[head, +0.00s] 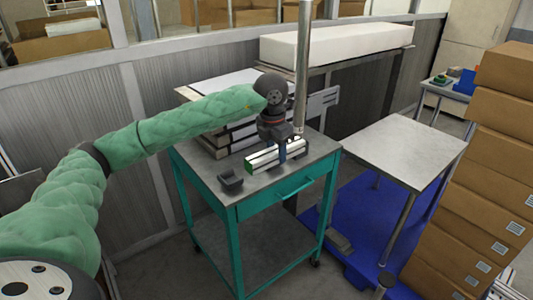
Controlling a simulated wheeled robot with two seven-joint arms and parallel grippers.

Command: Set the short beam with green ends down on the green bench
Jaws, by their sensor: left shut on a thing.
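The short beam (263,160) is silver with grooves along it, and its left end shows green. My left gripper (282,151) points down and is shut on the beam near its middle. The beam lies level, over the front part of the grey top of the green bench (285,188), a teal frame with a drawer and a lower shelf. The beam is at or just above the top; I cannot tell whether it touches. The gripper hides part of the beam. My right gripper is not in view.
A vertical metal pole (302,70) rises close by.

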